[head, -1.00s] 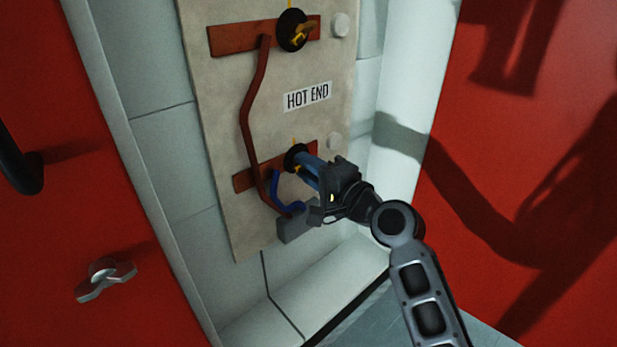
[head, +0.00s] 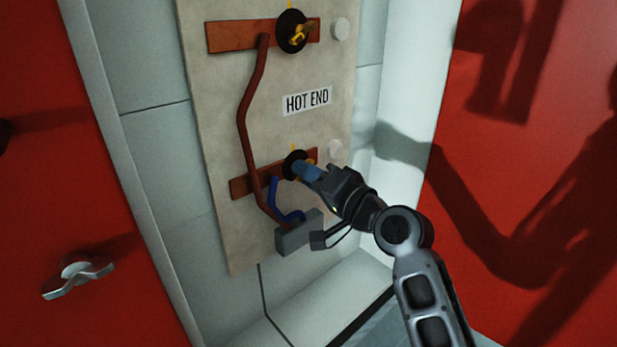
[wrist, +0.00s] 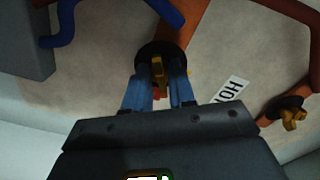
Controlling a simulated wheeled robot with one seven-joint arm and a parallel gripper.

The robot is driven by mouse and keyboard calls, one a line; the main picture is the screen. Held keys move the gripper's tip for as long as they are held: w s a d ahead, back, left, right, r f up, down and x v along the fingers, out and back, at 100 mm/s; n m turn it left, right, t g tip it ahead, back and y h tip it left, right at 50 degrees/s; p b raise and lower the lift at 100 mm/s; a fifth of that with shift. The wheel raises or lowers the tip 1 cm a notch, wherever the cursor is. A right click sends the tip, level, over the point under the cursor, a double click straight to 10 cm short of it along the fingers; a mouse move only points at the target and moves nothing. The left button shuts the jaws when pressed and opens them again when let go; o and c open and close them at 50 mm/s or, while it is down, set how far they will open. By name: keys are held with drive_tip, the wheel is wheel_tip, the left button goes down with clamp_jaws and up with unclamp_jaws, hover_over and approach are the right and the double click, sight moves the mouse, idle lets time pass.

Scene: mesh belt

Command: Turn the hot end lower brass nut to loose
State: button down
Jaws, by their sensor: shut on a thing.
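The lower brass nut (wrist: 158,75) sits in front of a black disc (head: 291,162) on the lower copper bar (head: 240,188) of the "HOT END" panel. My gripper (wrist: 159,90) has its blue fingers on either side of this nut and is shut on it. In the head view my gripper (head: 305,171) hides most of the nut. A small yellow mark (head: 293,147) shows on the panel just above the disc. The upper brass nut (head: 299,36) is on its own black disc, with a yellow mark above it, clear of my gripper.
A dark red cable (head: 247,110) runs from the upper bar down to a grey block (head: 299,237). A blue cable (head: 275,198) curves close below my gripper. A white round knob (head: 335,151) is just right of the lower bar. Red doors (head: 60,200) flank the recess.

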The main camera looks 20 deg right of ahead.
drive_tip(key=shift+f, duration=0.1)
drive_tip(key=c, duration=1.2)
unclamp_jaws()
drive_tip(key=shift+c, duration=0.2)
drive_tip(key=shift+s, duration=0.15)
drive_tip(key=v, duration=0.7)
drive_tip(key=shift+s, duration=0.25)
drive_tip(key=shift+d, duration=0.1)
